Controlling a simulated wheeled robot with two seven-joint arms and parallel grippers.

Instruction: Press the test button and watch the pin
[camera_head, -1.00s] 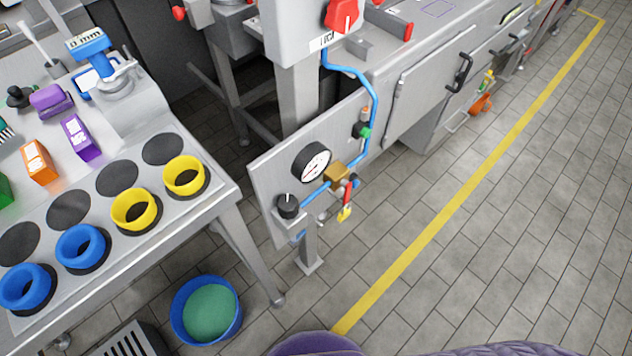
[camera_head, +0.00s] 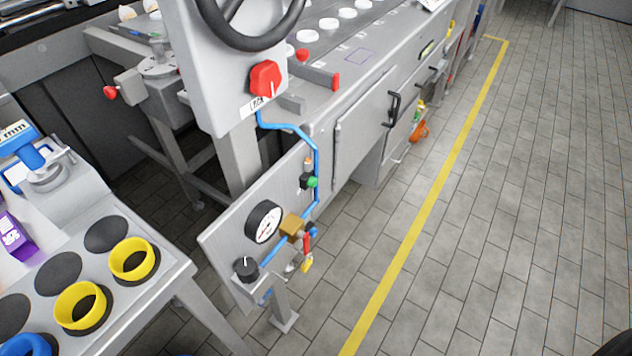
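A grey panel (camera_head: 222,240) on a post stands in the middle of the head view. It carries a round white gauge (camera_head: 264,222), a black knob (camera_head: 246,268), a brass block (camera_head: 292,227) and blue tubing (camera_head: 316,160). A small green button (camera_head: 312,182) on a black body sits at the panel's upper right; I cannot tell if it is the test button. A small red and yellow part (camera_head: 307,258) hangs below the brass block. I cannot make out a pin. Neither of my grippers is in view.
A grey table (camera_head: 165,290) with yellow cups (camera_head: 133,258) and round black pads stands at the left. Above the panel is a grey box with a red switch (camera_head: 266,78) and a black handwheel. Tiled floor (camera_head: 480,220) with a yellow line (camera_head: 410,235) is open at the right.

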